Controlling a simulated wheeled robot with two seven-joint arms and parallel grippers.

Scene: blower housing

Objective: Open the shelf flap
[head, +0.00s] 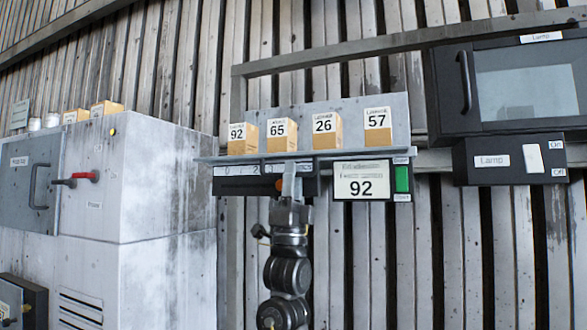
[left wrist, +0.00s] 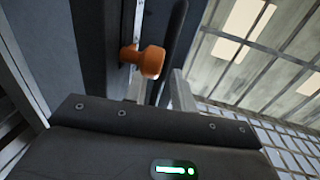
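The grey shelf (head: 215,159) carries four small tan boxes with number labels: 92 (head: 243,138), 65 (head: 281,135), 26 (head: 327,131) and 57 (head: 378,127). Under its front edge hangs a dark strip with number marks (head: 240,186). An orange knob (head: 279,185) shows at this strip; it is large in the left wrist view (left wrist: 150,62). My left gripper (head: 290,180) points up in front of the strip, just right of the knob. I see its fingers edge-on, so their gap is hidden. I cannot tell which part is the flap, or any contact. My right gripper is out of view.
A display reading 92 (head: 362,182) and a green button (head: 402,179) sit right of my gripper. A grey cabinet (head: 165,180) with a red handle (head: 85,177) stands left. A black windowed unit (head: 520,85) and a Lamp switch box (head: 500,160) are at right.

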